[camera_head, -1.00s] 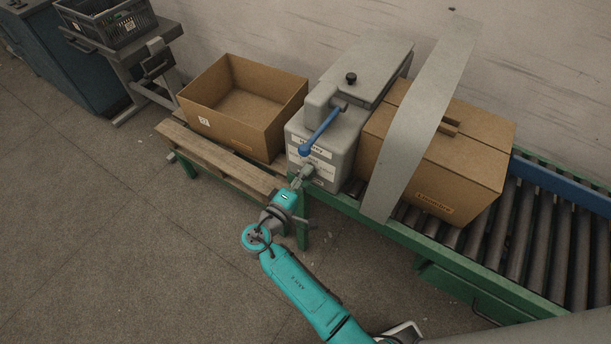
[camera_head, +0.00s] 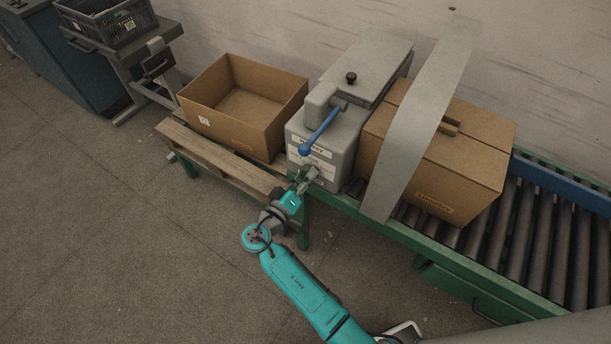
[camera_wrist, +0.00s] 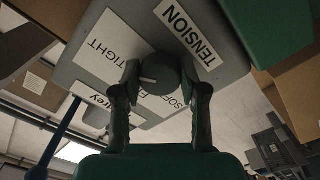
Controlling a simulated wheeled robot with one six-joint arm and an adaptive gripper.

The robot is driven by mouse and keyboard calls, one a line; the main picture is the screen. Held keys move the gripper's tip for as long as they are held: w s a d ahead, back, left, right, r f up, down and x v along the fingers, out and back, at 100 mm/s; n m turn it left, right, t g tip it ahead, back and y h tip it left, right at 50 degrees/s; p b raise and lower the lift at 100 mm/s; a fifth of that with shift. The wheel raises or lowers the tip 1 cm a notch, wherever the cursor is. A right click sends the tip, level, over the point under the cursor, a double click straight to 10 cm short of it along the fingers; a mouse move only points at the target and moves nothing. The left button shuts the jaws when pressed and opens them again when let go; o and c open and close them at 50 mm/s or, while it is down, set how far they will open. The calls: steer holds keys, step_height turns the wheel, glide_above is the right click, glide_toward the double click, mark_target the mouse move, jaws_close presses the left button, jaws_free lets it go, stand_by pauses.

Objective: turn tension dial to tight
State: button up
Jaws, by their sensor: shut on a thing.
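The tension dial (camera_wrist: 160,74) is a dark round knob on the grey face of the winder box (camera_wrist: 72,62). Around it are a white TIGHT label (camera_wrist: 100,48), a TENSION label (camera_wrist: 188,28) and a partly covered label reading SOFT (camera_wrist: 172,102). A short white mark on the knob points left in the wrist view, toward the TIGHT label's side. My gripper (camera_wrist: 160,88) is shut on the dial, one finger on each side. In the head view my gripper (camera_head: 308,176) meets the front of the winder box (camera_head: 345,160) and hides the dial.
A blue-handled lever (camera_head: 322,130) sticks out above my gripper; it shows at left in the wrist view (camera_wrist: 55,135). An open carton (camera_head: 220,125) stands left on a pallet, a closed carton (camera_head: 430,170) right behind a grey strip (camera_head: 415,125). The floor in front is clear.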

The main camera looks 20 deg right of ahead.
steer(key=shift+f, duration=0.1)
stand_by(0.4)
steer(key=o, duration=1.1)
steer(key=shift+o, duration=0.2)
steer(key=v, duration=1.2)
